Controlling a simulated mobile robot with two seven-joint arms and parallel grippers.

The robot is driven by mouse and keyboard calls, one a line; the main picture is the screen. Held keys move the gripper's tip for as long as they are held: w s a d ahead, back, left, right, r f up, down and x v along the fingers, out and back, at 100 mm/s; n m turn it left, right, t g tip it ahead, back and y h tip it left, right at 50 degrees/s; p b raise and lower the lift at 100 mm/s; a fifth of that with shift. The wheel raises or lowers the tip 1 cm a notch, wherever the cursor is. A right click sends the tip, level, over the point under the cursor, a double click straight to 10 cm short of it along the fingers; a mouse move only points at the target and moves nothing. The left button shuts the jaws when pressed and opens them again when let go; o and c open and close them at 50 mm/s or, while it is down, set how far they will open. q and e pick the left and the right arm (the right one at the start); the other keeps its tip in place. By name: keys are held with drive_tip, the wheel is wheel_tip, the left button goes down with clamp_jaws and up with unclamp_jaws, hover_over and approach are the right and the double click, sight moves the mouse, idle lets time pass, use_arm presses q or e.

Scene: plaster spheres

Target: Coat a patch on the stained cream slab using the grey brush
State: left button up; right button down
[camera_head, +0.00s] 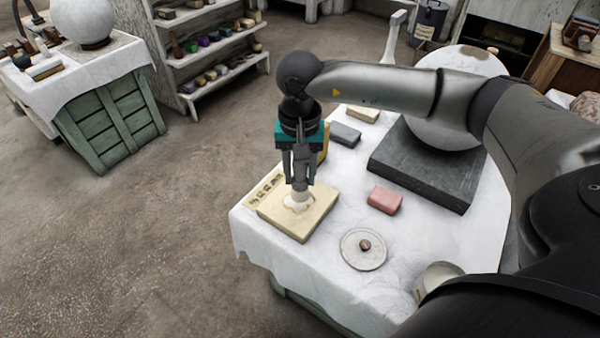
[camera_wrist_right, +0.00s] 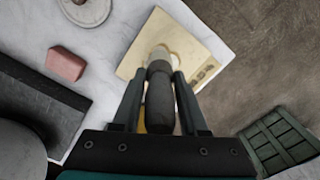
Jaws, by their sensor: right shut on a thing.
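The cream slab (camera_head: 318,216) lies on the white-covered table, with dark marks along its far left edge. The slab also shows in the wrist view (camera_wrist_right: 205,40). My right gripper (camera_head: 300,178) is above the slab, shut on the grey brush (camera_wrist_right: 160,98). The brush is close to upright, with its pale head (camera_head: 299,198) down at the slab's middle. A whitish patch shows around the brush head. The wrist view shows the handle between the two fingers (camera_wrist_right: 158,85). I do not see my left gripper.
On the white cloth (camera_head: 400,240) are a pink block (camera_head: 384,200), a round lid (camera_head: 363,262), a grey block (camera_head: 345,134) and a dark slab (camera_head: 420,175) under a large pale sphere (camera_head: 450,125). A yellow thing stands behind the gripper. Floor lies left of the table.

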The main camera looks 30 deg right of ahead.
wheel_tip(320, 180, up, 4)
drive_tip(key=p, duration=0.3)
idle(0.3)
idle(0.6)
